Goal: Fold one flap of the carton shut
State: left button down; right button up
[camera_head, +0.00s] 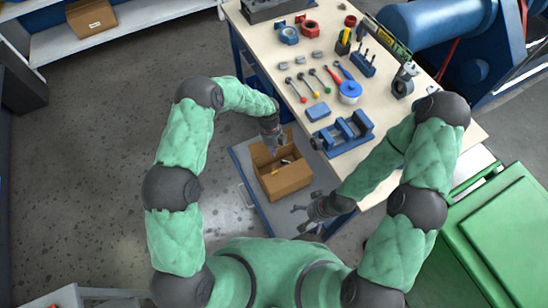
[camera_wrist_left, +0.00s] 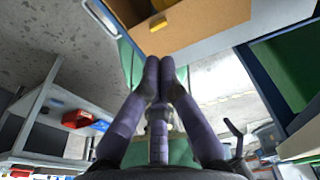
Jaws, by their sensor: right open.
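The brown carton (camera_head: 287,183) stands on a grey platform beside the workbench, its top open with small items inside. A raised flap or wall (camera_head: 260,155) shows along its far side. My left gripper (camera_head: 273,149) is at the carton's far edge, pointing down. In the left wrist view its fingertips (camera_wrist_left: 160,76) meet, with nothing visible between them, and the carton (camera_wrist_left: 200,28) shows beyond them. I cannot tell whether they touch it. My right gripper (camera_head: 302,216) is open and empty, to the near right of the carton and apart from it.
A green cabinet (camera_head: 505,235) stands at the lower right. The floor (camera_head: 90,130) at left is clear.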

pick_arm(q)
jog(key=a+f+n+t+h+b, duration=0.15)
jog(key=a+n+t, duration=0.25)
jog(key=a+n, duration=0.45)
jog(key=n+t+h+b, duration=0.2)
jog(key=n+h+b, duration=0.3)
jog(key=n, duration=0.4)
send_over(272, 173)
notch_tip(272, 173, down, 5)
jog(key=shift+s+f, duration=0.1)
jog(key=shift+f, duration=0.1)
notch_tip(272, 173, down, 2)
jog(key=shift+f+t, duration=0.2)
jog(key=shift+t, duration=0.1)
jog(key=shift+f+b, duration=0.5)
jog(key=shift+f, duration=0.25)
